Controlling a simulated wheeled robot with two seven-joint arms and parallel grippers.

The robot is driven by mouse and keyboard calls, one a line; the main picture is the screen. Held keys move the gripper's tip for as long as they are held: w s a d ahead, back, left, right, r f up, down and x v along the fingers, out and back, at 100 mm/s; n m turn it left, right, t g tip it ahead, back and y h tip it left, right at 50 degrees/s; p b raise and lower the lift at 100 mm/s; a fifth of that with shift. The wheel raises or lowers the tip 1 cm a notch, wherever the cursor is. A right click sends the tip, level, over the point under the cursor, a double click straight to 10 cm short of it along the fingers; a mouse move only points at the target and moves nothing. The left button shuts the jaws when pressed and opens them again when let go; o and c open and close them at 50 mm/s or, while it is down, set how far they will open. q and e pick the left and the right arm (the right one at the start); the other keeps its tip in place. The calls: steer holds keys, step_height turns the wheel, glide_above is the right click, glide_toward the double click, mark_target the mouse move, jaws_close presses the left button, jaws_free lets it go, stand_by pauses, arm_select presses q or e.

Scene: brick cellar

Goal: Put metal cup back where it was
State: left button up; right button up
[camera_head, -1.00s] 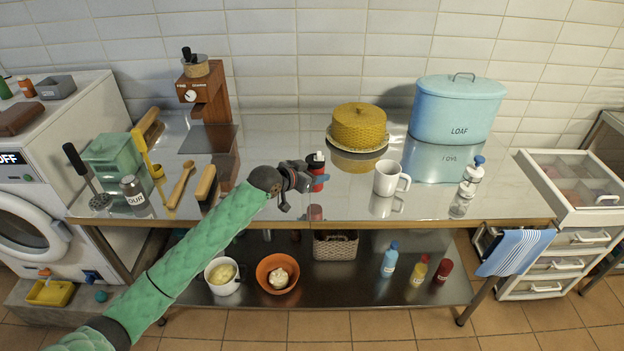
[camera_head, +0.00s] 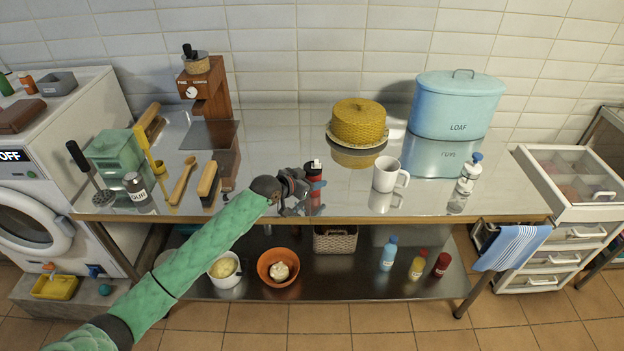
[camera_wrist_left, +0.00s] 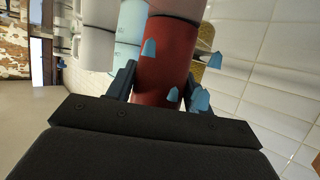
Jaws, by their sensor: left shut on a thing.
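In the left wrist view the red container (camera_wrist_left: 165,65) fills the space between the fingers (camera_wrist_left: 172,92). Its reflection shows just below it, and I cannot tell whether its base touches the tabletop. No other clear metal cup shows. My right gripper is not in view.
On the steel table (camera_head: 270,160) stand a white mug (camera_head: 385,174), a clear bottle with blue cap (camera_head: 467,180), a yellow cake cover (camera_head: 358,122) and a blue loaf bin (camera_head: 455,105). A brush (camera_head: 208,181) and wooden spoon (camera_head: 182,182) lie left. The middle back is clear.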

arm_select(q)
steer(key=o, duration=1)
steer(key=shift+f, duration=0.1)
steer(key=shift+o, duration=0.2)
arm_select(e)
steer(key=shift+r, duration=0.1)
arm_select(q)
steer(key=shift+s+a, duration=0.1)
steer(key=b+v, duration=0.3)
steer(key=v, duration=0.9)
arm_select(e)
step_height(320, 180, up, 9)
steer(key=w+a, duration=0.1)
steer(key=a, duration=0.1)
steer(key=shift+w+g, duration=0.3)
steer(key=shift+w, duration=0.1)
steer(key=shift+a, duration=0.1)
